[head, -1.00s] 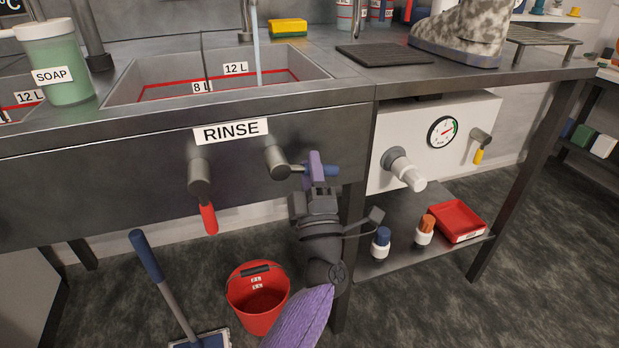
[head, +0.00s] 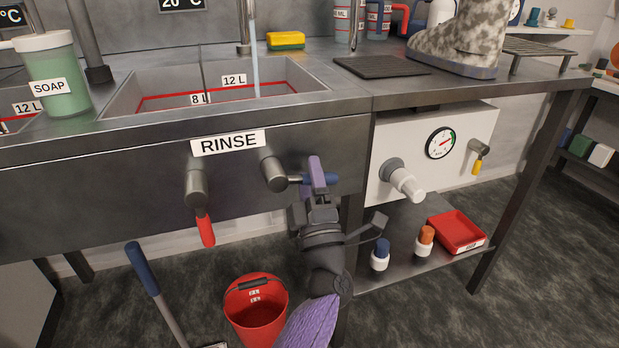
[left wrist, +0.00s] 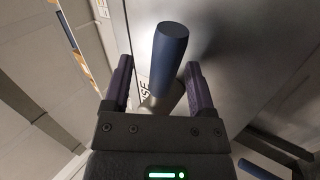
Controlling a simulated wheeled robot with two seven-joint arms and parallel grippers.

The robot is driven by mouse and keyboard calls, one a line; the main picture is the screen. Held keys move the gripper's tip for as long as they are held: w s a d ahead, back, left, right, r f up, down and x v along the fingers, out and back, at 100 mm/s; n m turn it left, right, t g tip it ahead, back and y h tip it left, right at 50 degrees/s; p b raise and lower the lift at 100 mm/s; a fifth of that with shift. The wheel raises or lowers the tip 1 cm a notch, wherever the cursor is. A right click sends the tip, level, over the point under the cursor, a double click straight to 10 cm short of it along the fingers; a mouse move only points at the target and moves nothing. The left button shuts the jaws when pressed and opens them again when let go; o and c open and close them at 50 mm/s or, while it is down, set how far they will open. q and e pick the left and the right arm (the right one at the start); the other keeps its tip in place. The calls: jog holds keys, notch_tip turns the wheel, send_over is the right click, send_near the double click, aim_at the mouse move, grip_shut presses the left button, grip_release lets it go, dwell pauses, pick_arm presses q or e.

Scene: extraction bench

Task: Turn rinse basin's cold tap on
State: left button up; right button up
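The rinse basin's cold tap has a grey stem (head: 273,171) on the front panel, right of the RINSE label (head: 228,142). Its blue lever (head: 331,181) lies sideways, pointing right. In the left wrist view the blue lever (left wrist: 170,55) stands between the two fingers, with gaps on both sides. My left gripper (head: 318,176) is open around the lever and not closed on it; one purple finger hides part of the lever in the head view. A thin water stream (head: 255,70) falls into the rinse basin (head: 310,75). My right gripper is not in view.
A tap with a red lever (head: 205,231) hangs down to the left. A white panel (head: 460,125) with a gauge (head: 440,144) and a white spout (head: 406,184) is at the right. A red bucket (head: 256,320) stands on the floor below.

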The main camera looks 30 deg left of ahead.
pick_arm(q)
jog(key=p+v, duration=0.1)
jog(key=v, duration=0.9)
jog(key=shift+p, duration=0.3)
